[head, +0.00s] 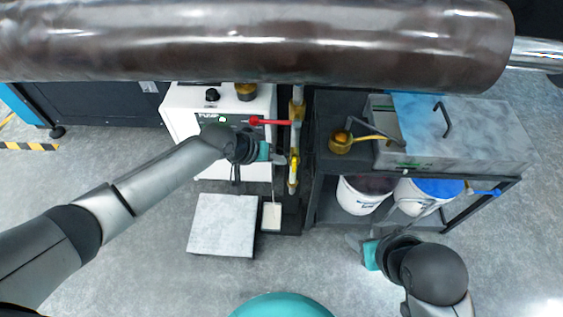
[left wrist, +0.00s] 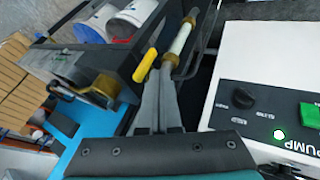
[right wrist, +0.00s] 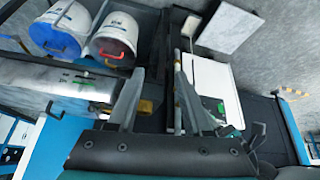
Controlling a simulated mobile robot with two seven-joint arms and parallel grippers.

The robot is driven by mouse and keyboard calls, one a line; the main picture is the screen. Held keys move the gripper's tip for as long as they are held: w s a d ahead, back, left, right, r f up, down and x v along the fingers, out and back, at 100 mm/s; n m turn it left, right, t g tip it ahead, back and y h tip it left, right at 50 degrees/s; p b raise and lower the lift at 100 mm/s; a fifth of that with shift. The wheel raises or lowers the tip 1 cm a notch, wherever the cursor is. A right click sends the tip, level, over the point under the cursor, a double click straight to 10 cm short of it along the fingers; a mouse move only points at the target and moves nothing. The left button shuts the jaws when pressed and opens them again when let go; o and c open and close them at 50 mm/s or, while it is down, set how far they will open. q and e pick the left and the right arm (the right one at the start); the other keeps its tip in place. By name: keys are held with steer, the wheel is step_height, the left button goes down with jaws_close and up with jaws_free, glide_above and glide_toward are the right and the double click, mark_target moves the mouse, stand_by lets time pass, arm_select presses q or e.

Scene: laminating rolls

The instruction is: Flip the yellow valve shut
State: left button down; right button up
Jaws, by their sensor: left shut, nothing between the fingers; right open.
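The yellow valve handle (head: 293,171) sits on the upright pipe at the middle of the head view and lies roughly along it. In the left wrist view the yellow handle (left wrist: 145,65) shows just left of the fingertips, beside the pale pipe (left wrist: 181,38). My left gripper (head: 282,158) is shut and empty, with its tips close beside the handle; I cannot tell whether they touch. My right gripper (head: 362,249) is open and empty, low over the floor in front of the rack. Its spread fingers (right wrist: 157,85) show in the right wrist view.
A red valve handle (head: 271,122) sticks out left from the pipe, above the yellow one. The white pump box (head: 180,105) stands left. The dark rack (head: 326,190) at right holds a metal tray (head: 470,140) and white buckets (head: 358,200). A large roller (head: 250,40) spans the top.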

arm_select(q)
steer(key=shift+d, duration=0.6)
arm_select(e)
steer(key=shift+w+a+f+t+y, duration=0.15)
steer(key=shift+w+a+t, duration=0.1)
steer(key=shift+w+a, duration=0.15)
steer(key=shift+w+a+f+t+y, duration=0.1)
steer(key=shift+w+a+t+y, duration=0.05)
steer(key=shift+w+a+t, duration=0.15)
